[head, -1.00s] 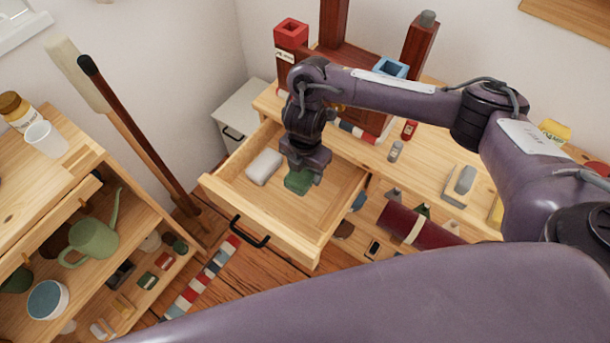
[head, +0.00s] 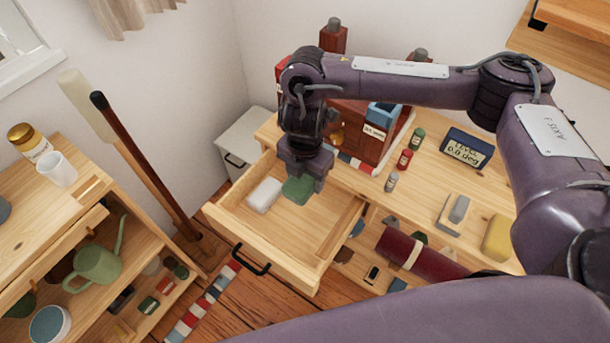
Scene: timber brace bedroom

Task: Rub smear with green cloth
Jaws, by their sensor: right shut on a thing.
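The green cloth (head: 297,190) is a small folded dark-green pad at the far side of the open wooden drawer (head: 236,228). My right gripper (head: 303,178) points down over the drawer and is shut on the green cloth. The cloth is partly hidden by the jaws, and I cannot tell whether it touches the drawer floor. I cannot make out a smear in this view. My left gripper is not in view.
A white block (head: 264,195) lies in the drawer just left of the cloth. The drawer's front and right floor is bare. On the desk stand small bottles (head: 404,160), a digital level (head: 467,147) and a yellow sponge-like block (head: 498,238). A maroon roll (head: 420,257) lies below.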

